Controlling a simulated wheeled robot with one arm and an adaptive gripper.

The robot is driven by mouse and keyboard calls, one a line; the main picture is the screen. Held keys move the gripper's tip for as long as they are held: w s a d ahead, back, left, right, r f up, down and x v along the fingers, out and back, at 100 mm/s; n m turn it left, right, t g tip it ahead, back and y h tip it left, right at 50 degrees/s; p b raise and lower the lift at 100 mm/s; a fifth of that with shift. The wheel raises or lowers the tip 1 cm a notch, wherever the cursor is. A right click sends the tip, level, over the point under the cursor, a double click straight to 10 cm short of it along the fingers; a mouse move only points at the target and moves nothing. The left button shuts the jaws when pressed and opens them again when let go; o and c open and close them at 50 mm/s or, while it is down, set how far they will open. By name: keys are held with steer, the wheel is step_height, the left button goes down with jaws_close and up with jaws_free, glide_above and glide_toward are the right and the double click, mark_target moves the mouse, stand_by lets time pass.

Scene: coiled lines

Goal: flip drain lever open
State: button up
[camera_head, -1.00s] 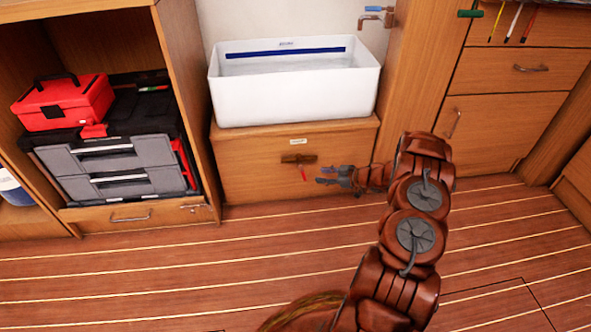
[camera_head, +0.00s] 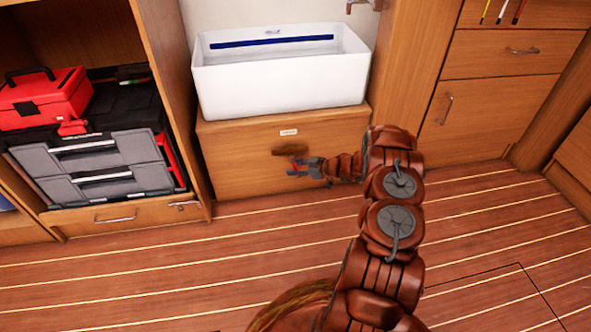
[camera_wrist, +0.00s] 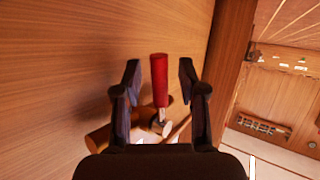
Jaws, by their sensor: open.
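The drain lever has a red handle (camera_wrist: 159,80), seen in the wrist view between the two fingers of my gripper (camera_wrist: 160,85). The handle seems clear of both fingers. Its metal stem (camera_wrist: 163,124) joins a brown pipe or valve body (camera_wrist: 105,136) on the wooden cabinet front. In the head view, the valve body (camera_head: 290,150) sits on the box under the white basin, and my gripper (camera_head: 293,168) is open just below it, over the lever. The lever is mostly hidden by the gripper there.
The white basin (camera_head: 285,85) holding water stands on the wooden box (camera_head: 235,165). A small label (camera_head: 288,132) is above the valve. A shelf with a red toolbox (camera_head: 40,100) and a grey drawer case (camera_head: 100,170) is at left. The plank floor (camera_head: 180,270) is clear.

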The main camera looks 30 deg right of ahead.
jaws_close()
stand_by(0.3)
stand_by(0.4)
